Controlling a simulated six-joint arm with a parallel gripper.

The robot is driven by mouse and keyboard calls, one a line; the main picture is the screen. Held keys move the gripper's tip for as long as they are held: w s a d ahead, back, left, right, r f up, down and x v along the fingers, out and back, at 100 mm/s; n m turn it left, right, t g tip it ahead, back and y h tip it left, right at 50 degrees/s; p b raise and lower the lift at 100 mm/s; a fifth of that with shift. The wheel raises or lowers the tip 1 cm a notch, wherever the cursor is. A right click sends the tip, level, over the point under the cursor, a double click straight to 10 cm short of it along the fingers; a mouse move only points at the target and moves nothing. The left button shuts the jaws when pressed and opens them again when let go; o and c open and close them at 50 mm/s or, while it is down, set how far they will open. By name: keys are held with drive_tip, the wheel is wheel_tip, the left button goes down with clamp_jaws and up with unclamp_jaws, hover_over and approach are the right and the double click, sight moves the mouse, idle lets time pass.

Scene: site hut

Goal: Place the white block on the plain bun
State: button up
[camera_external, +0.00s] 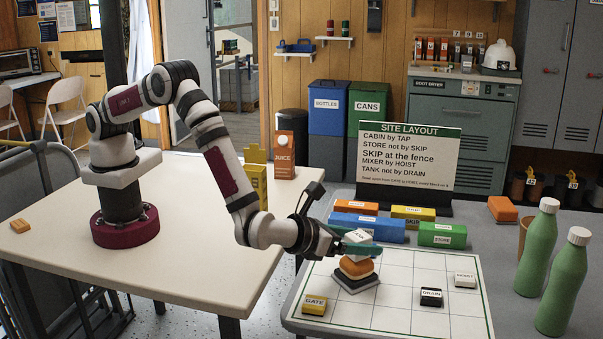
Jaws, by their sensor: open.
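A white block (353,236) with a small dark label sits at the top of a small stack on the white grid board. Below it is a rounded orange-brown bun (356,268), with a pale layer between them partly hidden by my gripper. The bun rests on a dark grey square base (356,284). My gripper (354,245) reaches in from the left with teal fingers around the white block. It is open; whether a finger touches the block is unclear. A second white block (465,280), labelled, lies on the board at the right.
The grid board (400,308) also holds a yellow GATE block (314,304) and a black DRAIN block (431,297). Behind it are blue (366,228), green (442,236) and yellow blocks and the SITE LAYOUT sign (421,160). Two green bottles (562,285) stand at right.

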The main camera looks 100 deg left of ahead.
drive_tip(key=v, duration=1.1)
drive_tip(key=s+a+r+n+g, duration=0.7)
drive_tip(key=s+a+r+n, duration=0.35)
drive_tip(key=s+a, duration=0.4)
drive_tip(key=s+n+g+h, duration=0.2)
drive_tip(key=s+n+h, duration=0.5)
drive_tip(key=s, duration=1.5)
drive_tip(key=n, duration=0.4)
drive_tip(key=shift+s+a+r+g+h, duration=0.2)
drive_tip(key=shift+s+r+g+h, duration=0.05)
drive_tip(key=shift+s+g+h, duration=0.05)
drive_tip(key=o, duration=0.3)
drive_tip(key=shift+o, duration=0.2)
drive_tip(key=w+a+r+m+g+y, duration=0.2)
drive_tip(key=w+a+r+g+y, duration=0.15)
drive_tip(key=w+a+r, duration=0.45)
drive_tip(key=w+a+f+m+g+y, duration=0.25)
drive_tip(key=w+y, duration=0.25)
drive_tip(key=w, duration=0.5)
drive_tip(key=w+a+f+m+g+y, duration=0.1)
drive_tip(key=w+a+m+y, duration=0.25)
drive_tip(key=w, duration=0.55)
wheel_tip(320, 180, down, 17)
drive_tip(key=a, duration=0.1)
drive_tip(key=x, duration=1)
drive_tip(key=shift+n, duration=0.35)
